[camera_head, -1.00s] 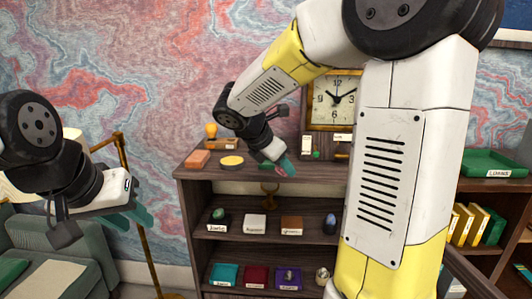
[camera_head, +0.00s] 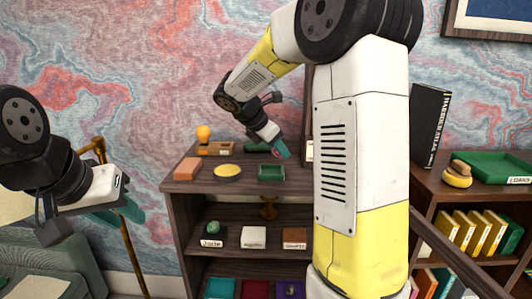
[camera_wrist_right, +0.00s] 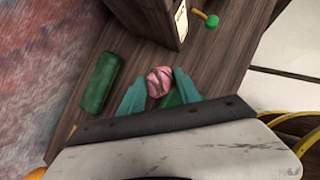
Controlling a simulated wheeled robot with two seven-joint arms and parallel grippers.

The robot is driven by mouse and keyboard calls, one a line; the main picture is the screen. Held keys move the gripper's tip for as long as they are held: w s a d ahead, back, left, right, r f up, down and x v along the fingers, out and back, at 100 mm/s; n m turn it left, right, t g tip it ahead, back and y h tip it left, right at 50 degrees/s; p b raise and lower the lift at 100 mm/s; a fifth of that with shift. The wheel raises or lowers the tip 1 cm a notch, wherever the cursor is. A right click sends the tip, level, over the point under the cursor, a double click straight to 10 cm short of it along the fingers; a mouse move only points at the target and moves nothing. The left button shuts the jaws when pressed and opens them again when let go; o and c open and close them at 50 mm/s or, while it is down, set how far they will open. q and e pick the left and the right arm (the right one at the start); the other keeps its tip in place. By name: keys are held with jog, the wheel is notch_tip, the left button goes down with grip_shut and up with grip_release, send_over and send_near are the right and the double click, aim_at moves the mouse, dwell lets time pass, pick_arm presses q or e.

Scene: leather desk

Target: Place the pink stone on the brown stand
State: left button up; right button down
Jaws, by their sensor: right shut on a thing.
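The pink stone (camera_wrist_right: 158,82) sits between the teal fingertips of my right gripper (camera_wrist_right: 160,90) in the right wrist view. That gripper is shut on it. In the head view my right gripper (camera_head: 281,150) hangs above the shelf top, behind a small green tray (camera_head: 271,173); the stone is not clear there.
The shelf top holds an orange-red block (camera_head: 187,168), a yellow disc (camera_head: 228,171) and a green roll (camera_wrist_right: 101,82). The middle shelf holds a green stone (camera_head: 213,227), a white block (camera_head: 253,236) and a brown block (camera_head: 295,235). My right arm hides the shelf's right part.

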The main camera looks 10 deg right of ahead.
send_over(279, 162)
jog(key=shift+s+a+f, duration=0.1)
jog(key=shift+a+f, duration=0.05)
jog(key=shift+f, duration=0.15)
jog(key=shift+w+f, duration=0.2)
jog(key=shift+w, duration=0.1)
jog(key=shift+f, duration=1.55)
jog(key=shift+f, duration=0.2)
jog(key=c, duration=0.8)
grip_release()
jog(key=shift+s, duration=0.1)
jog(key=shift+c, duration=0.2)
jog(key=shift+r, duration=0.1)
